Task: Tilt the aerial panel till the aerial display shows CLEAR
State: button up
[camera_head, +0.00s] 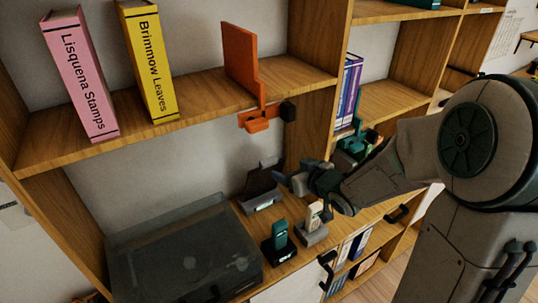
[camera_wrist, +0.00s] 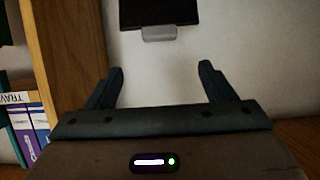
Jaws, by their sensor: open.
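An orange upright panel (camera_head: 240,55) stands at the front edge of the upper shelf, with an orange bracket and a black block beneath it; it may be the aerial panel. A dark tilted screen-like panel (camera_head: 262,182) on a grey base stands on the lower surface, perhaps the aerial display. No text is readable on it. My gripper (camera_head: 290,182) is close to its right side in the head view. In the wrist view my gripper (camera_wrist: 162,68) is open, with nothing between its fingers. A dark panel (camera_wrist: 160,12) with a grey lower tab lies beyond the fingertips, apart from them.
A smoky-lidded box (camera_head: 180,255) fills the lower left. Two small handset-like devices, one green (camera_head: 280,235) and one pale (camera_head: 314,215), stand near my arm. A pink book (camera_head: 80,75) and a yellow book (camera_head: 148,60) stand above. A wooden divider (camera_head: 312,100) separates the compartments.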

aim_at(269, 159)
jog(key=p+x, duration=0.1)
jog(key=x, duration=1.2)
jog(key=shift+w+a+f, duration=0.1)
jog(key=shift+w+f, duration=0.05)
jog(key=shift+w, duration=0.1)
